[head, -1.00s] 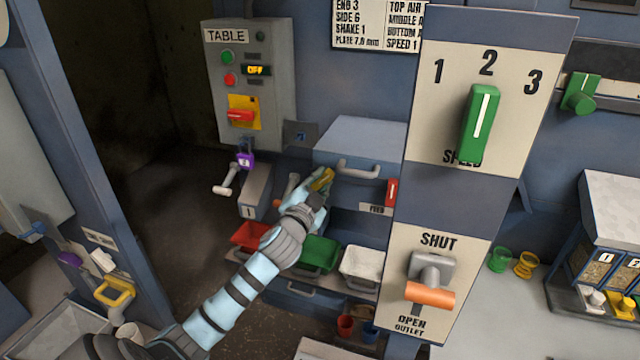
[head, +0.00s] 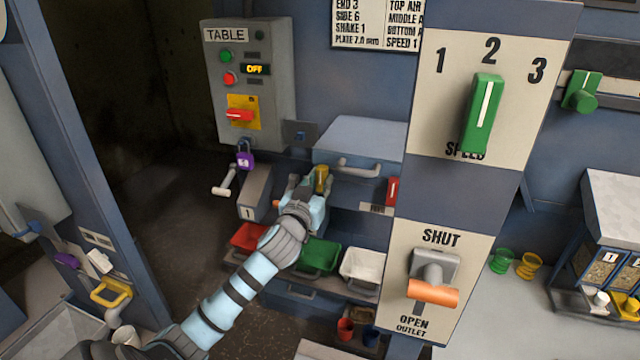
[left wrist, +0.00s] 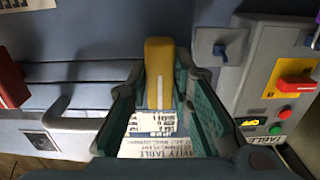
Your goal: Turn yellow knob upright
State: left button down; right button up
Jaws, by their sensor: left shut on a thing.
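The yellow knob (head: 321,178) sits beside the grey drawer-like box, low in front of the TABLE panel. In the head view it stands close to upright, and its lower part is hidden by my gripper. My left gripper (head: 311,187) is shut on it, with one finger on each side. In the left wrist view the yellow knob (left wrist: 159,62) stands between the two green-lined fingers of my left gripper (left wrist: 161,88), its white line running lengthwise between them. My right gripper is not in view.
The grey box (head: 365,138) with its handle is right of the knob, and a red switch (head: 393,191) is beyond it. The TABLE panel (head: 250,85) and a purple padlock (head: 245,160) are left. Red, green and white bins (head: 361,264) lie below.

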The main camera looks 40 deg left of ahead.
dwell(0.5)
pick_arm(q)
jog(key=c, duration=1.4)
grip_release()
jog(key=shift+c, duration=0.2)
jog(key=v, duration=1.2)
